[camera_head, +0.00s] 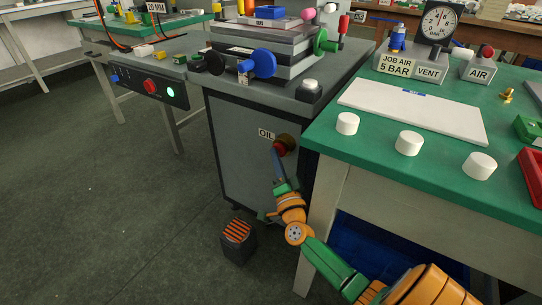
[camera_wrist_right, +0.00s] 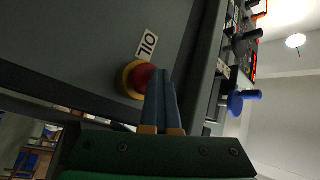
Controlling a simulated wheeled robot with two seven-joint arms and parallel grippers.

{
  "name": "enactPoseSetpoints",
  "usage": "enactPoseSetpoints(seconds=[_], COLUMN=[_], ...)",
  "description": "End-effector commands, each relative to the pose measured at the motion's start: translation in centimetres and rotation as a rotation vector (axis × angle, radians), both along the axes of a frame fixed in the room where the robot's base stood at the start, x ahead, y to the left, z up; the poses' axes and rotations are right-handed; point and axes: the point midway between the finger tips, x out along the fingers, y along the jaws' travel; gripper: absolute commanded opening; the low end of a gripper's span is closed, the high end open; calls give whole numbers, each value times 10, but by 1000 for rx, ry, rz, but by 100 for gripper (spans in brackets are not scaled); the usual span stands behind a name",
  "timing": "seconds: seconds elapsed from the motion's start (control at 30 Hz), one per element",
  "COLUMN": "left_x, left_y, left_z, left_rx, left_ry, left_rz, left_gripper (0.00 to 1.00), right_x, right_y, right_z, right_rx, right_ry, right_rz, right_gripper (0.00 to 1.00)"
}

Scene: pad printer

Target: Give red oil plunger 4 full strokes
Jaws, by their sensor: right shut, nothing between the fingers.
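The red oil plunger (camera_head: 280,149) sits in a dark yellow collar on the grey cabinet's front, beside the OIL label (camera_head: 266,134). In the right wrist view the plunger (camera_wrist_right: 141,78) shows red inside its yellow ring, with the OIL label (camera_wrist_right: 147,46) next to it. My right gripper (camera_head: 278,160) is shut and empty, its fingertips at the plunger. In the right wrist view its fingers (camera_wrist_right: 161,75) lie together and overlap the plunger's edge; I cannot tell whether they touch it. My left gripper is not in view.
The grey cabinet (camera_head: 240,150) carries the printer with its blue knob (camera_head: 262,64). A green-topped bench (camera_head: 330,131) stands close on the right, its leg near my right arm. A dark bin with orange slats (camera_head: 237,232) stands on the floor. Floor to the left is clear.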

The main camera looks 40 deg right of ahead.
Motion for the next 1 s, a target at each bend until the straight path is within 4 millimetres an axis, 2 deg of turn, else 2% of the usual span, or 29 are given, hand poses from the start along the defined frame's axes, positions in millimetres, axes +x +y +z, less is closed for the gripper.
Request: enactPoseSetpoints(seconds=[0.03, 0.07, 0.33, 0.5, 1.0], left_x=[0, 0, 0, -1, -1], left_y=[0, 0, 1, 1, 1], left_z=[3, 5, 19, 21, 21], left_rx=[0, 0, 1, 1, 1], left_ry=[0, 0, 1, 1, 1], left_rz=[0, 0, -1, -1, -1], left_gripper=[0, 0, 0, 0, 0], right_x=[-3, -4, -19, -25, -25], right_y=[-8, -5, 33, 47, 49], right_z=[6, 6, 3, 1, 0], right_rx=[0, 1, 3, 1, 1], right_ry=[-13, -11, -6, -6, -6], right_rz=[-28, -29, -23, -21, -18], right_gripper=[0, 0, 0, 0, 0])
